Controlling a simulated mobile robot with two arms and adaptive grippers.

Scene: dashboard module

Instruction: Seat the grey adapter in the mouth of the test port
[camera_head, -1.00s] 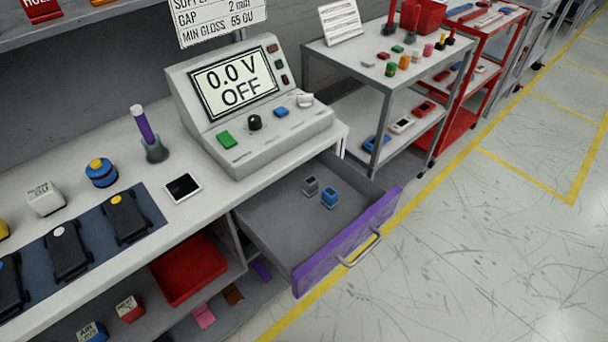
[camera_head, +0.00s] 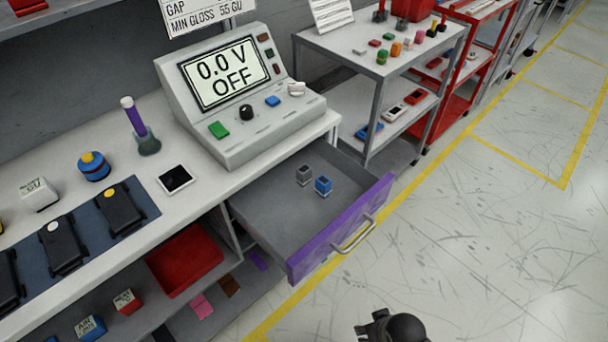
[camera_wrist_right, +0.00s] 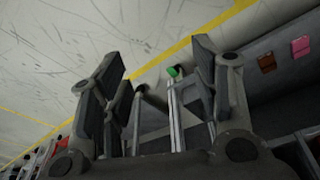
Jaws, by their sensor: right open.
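The small grey adapter (camera_head: 304,175) stands in the open drawer (camera_head: 270,215), just left of a similar blue adapter (camera_head: 323,185). I cannot make out which part is the test port; a pale raised fitting (camera_head: 296,89) sits at the right of the console's panel. My right gripper's dark body (camera_head: 392,327) shows at the bottom edge of the head view, apart from the drawer. In the right wrist view my right gripper (camera_wrist_right: 158,62) is open, with nothing held between its fingers. My left gripper is not recognisable in view.
The console (camera_head: 245,110) reads 0.0 V OFF. The drawer's purple front (camera_head: 340,230) and handle stick out over the floor. A red tray (camera_head: 185,262) is on the shelf below. A grey cart (camera_head: 375,60) stands beyond. The floor at right is clear.

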